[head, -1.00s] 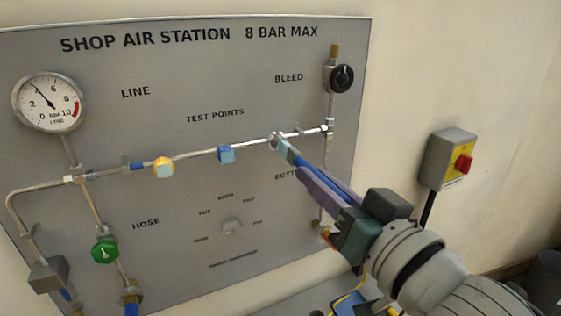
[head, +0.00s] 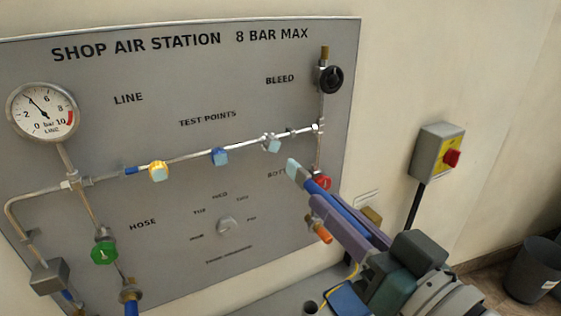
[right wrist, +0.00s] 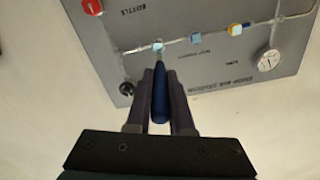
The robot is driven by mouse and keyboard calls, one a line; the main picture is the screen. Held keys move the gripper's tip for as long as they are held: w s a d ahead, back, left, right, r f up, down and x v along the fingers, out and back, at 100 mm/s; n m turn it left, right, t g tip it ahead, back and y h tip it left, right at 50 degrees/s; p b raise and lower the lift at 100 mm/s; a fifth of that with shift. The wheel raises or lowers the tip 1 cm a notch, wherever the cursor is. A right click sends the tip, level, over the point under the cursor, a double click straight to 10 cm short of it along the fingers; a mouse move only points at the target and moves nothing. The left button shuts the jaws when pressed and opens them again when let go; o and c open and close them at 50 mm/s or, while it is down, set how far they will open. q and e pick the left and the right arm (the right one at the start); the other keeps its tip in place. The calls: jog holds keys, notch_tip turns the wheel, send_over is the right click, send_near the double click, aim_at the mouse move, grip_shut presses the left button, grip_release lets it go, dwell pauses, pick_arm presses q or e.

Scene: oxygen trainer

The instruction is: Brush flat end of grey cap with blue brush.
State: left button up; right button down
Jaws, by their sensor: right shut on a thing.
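The grey cap (head: 271,144) is the rightmost of the three caps on the test-point pipe. Its flat end looks pale blue. My right gripper (head: 322,206) is shut on the blue brush (head: 319,189), whose pale blue tip (head: 293,168) points up and left. In the head view the tip is below and right of the grey cap, with a gap between them. In the right wrist view the brush (right wrist: 159,105) lies between my two purple fingers and points toward the grey cap (right wrist: 159,46); depth there is unclear. My left gripper is not in view.
A yellow cap (head: 158,171) and a blue cap (head: 220,156) sit farther left on the pipe, both with pale patches. A red knob (head: 323,182) is just behind the brush. A switch box (head: 438,152) is on the wall at right. A bin (head: 535,274) stands at lower right.

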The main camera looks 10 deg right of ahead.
aim_at(355, 223)
jog(key=shift+s, duration=0.1)
jog(key=shift+p+v, duration=0.5)
jog(key=shift+v, duration=0.9)
